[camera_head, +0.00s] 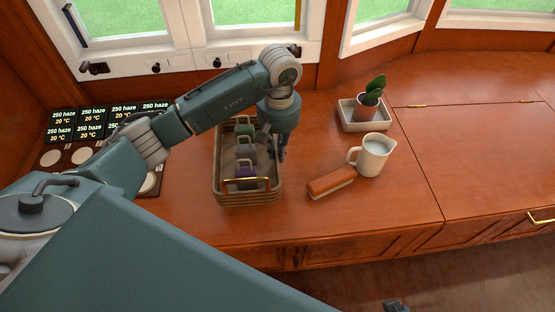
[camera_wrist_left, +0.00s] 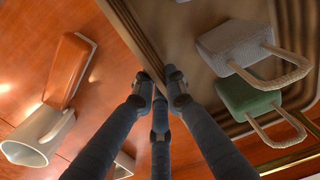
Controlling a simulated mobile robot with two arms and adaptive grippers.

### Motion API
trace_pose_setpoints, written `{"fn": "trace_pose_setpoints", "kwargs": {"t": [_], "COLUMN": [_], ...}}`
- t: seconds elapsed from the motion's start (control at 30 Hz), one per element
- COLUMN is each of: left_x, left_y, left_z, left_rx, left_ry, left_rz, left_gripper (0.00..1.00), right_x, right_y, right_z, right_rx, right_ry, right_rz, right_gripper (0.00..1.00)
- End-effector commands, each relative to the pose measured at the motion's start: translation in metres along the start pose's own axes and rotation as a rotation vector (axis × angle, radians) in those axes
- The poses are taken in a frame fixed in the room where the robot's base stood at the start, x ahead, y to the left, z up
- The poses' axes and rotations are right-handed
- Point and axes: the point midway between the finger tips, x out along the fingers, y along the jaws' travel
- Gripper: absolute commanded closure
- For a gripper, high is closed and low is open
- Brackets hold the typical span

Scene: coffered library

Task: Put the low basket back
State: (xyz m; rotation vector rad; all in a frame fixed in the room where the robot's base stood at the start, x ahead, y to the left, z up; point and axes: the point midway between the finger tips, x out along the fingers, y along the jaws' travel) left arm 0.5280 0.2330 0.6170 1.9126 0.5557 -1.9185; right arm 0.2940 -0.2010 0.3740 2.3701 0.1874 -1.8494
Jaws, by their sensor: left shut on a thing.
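The low basket (camera_head: 222,188) is a tan, ribbed, open-topped tray with brass handles on its near and far ends. It appears to rest on the wooden counter. My left gripper (camera_head: 276,152) points down at the basket's right wall and is shut on it. In the left wrist view the fingertips (camera_wrist_left: 162,82) meet at the basket's wall (camera_wrist_left: 205,85). A small dark part at the bottom edge of the head view may be my right gripper (camera_head: 395,306); its jaws do not show.
In the basket stand green (camera_head: 244,131), grey (camera_head: 246,152) and purple (camera_head: 246,173) handled blocks. Right of it are an orange-topped brush-like block (camera_head: 331,182), a white jug (camera_head: 372,156) and a potted plant (camera_head: 369,101) in a tray. Labelled panels (camera_head: 90,130) lie left. The counter's right side is clear.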

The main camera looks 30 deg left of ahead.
Motion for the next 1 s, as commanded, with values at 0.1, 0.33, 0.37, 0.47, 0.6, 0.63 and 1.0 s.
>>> {"fn": "trace_pose_setpoints", "kwargs": {"t": [0.1, 0.33, 0.37, 0.47, 0.6, 0.63, 1.0], "left_x": [0.015, 0.039, 0.039, 0.038, 0.039, 0.040, 0.041], "left_y": [0.000, 0.001, 0.001, 0.001, 0.001, 0.001, 0.000], "left_z": [0.001, 0.000, 0.000, 0.000, 0.000, 0.000, 0.000], "left_rx": [-0.001, -0.001, 0.000, 0.000, 0.000, 0.000, 0.000], "left_ry": [-0.002, 0.001, 0.002, 0.002, 0.002, 0.002, 0.000], "left_rz": [-0.002, 0.001, 0.001, 0.001, 0.000, 0.000, -0.001], "left_gripper": [1.00, 1.00, 1.00, 1.00, 1.00, 1.00, 0.70], "right_x": [-0.004, -0.017, -0.017, -0.017, -0.018, -0.018, -0.024], "right_y": [0.000, 0.001, 0.001, 0.001, 0.001, 0.001, 0.001], "right_z": [-0.003, -0.006, -0.006, -0.006, -0.007, -0.007, -0.009], "right_rx": [0.001, 0.002, 0.002, 0.002, 0.002, 0.002, 0.002], "right_ry": [0.005, 0.009, 0.009, 0.009, 0.010, 0.011, 0.014], "right_rz": [0.001, 0.002, 0.002, 0.002, 0.002, 0.002, 0.002], "right_gripper": [0.32, 0.32, 0.32, 0.32, 0.32, 0.32, 0.32]}}
